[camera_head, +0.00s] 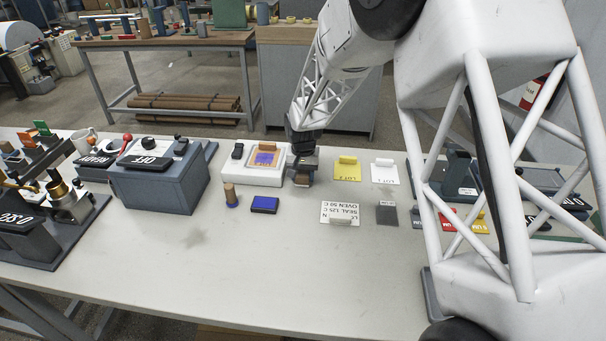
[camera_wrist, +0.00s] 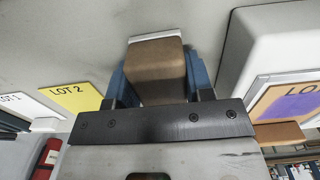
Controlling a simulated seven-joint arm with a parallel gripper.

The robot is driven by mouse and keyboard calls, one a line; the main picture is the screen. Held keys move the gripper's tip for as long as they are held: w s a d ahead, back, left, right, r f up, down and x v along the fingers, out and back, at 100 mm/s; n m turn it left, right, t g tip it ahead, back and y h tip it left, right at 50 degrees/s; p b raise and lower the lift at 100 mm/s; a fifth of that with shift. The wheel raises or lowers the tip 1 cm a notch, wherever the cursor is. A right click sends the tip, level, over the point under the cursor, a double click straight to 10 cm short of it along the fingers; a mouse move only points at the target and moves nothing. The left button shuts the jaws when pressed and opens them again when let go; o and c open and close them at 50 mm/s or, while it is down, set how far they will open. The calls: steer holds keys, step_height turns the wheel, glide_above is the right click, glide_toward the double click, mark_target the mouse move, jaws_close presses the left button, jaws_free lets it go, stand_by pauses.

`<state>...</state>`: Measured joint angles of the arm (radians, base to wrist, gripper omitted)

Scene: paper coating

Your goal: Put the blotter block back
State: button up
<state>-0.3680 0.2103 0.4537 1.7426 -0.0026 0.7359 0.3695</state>
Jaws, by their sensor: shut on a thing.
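My gripper (camera_head: 302,166) is over the table to the right of a white plate device (camera_head: 272,178). Its blue fingers (camera_wrist: 157,80) are shut on a brown block with a pale underside, which looks like the blotter block (camera_wrist: 155,65). In the head view the block (camera_head: 298,184) shows below the fingers, low over the table; I cannot tell whether it touches the surface. On the white device lies a sheet with a purple patch (camera_head: 264,159); it also shows at the right of the wrist view (camera_wrist: 295,105).
A yellow LOT 2 card (camera_head: 347,172) and a white LOT 1 card (camera_head: 384,174) lie to the right. In front are a blue pad (camera_head: 265,205), a brown cylinder with a blue base (camera_head: 231,196) and a lettered card (camera_head: 340,211). A blue-grey box (camera_head: 163,189) stands left. The front table is clear.

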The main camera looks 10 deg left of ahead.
mark_target(303, 171)
steer(key=o, duration=0.9)
steer(key=shift+f, duration=0.1)
step_height(303, 171, up, 12)
stand_by(0.3)
stand_by(0.4)
steer(key=shift+r, duration=0.2)
